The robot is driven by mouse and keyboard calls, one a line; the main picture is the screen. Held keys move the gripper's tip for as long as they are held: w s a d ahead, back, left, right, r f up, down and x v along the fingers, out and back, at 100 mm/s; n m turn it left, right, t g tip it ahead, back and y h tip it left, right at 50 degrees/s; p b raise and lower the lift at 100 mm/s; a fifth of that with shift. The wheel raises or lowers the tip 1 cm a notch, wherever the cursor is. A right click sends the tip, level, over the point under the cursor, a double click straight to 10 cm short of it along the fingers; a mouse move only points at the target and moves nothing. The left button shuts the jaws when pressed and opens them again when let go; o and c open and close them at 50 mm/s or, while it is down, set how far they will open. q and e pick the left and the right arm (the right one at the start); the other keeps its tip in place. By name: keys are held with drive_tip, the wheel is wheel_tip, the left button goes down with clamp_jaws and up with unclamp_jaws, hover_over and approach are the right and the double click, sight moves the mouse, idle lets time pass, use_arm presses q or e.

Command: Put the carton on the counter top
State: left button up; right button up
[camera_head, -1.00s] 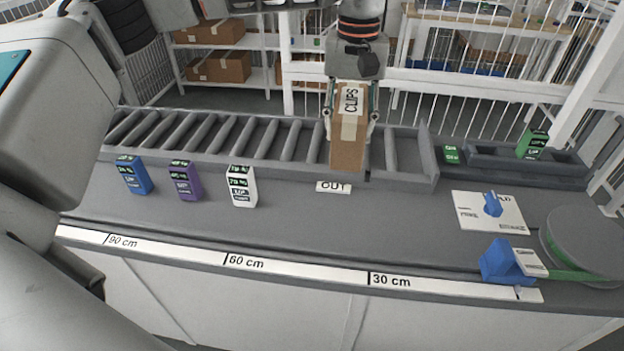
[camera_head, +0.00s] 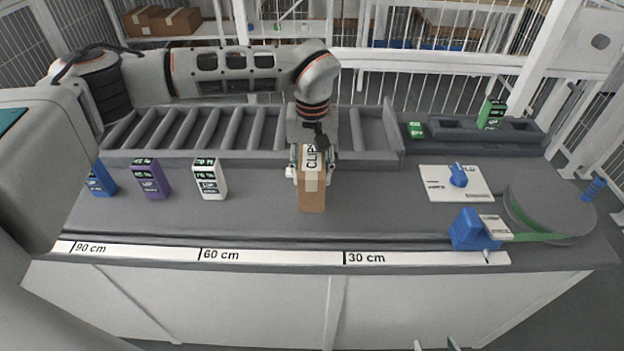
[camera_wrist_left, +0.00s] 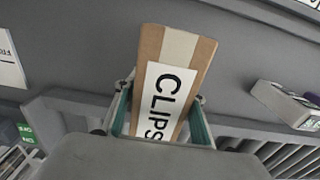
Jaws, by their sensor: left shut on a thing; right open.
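The carton (camera_head: 312,199) is a tall brown box with a white CLIPS label and pale tape. My left gripper (camera_head: 312,172) is shut on its upper part, with the arm reaching in from the left. The carton stands roughly upright over the grey counter top (camera_head: 255,225), in front of the roller track. I cannot tell whether its base touches the counter. In the left wrist view the carton (camera_wrist_left: 165,90) sits between the two fingers (camera_wrist_left: 160,108). Only the tips of my right gripper (camera_head: 434,346) show at the bottom edge; they are apart and empty.
Blue (camera_head: 101,180), purple (camera_head: 150,180) and white (camera_head: 210,180) boxes stand left of the carton. The roller track (camera_head: 190,133) runs behind. The counter around the carton is clear.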

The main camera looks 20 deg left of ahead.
sight(312, 156)
use_arm(q)
drive_tip(key=shift+f, duration=1.2)
drive_tip(key=shift+f, duration=0.1)
drive_tip(key=o, duration=1.5)
drive_tip(key=shift+f, duration=0.1)
wheel_tip(312, 156, up, 12)
drive_tip(key=shift+r, duration=0.15)
drive_tip(key=shift+s, duration=0.1)
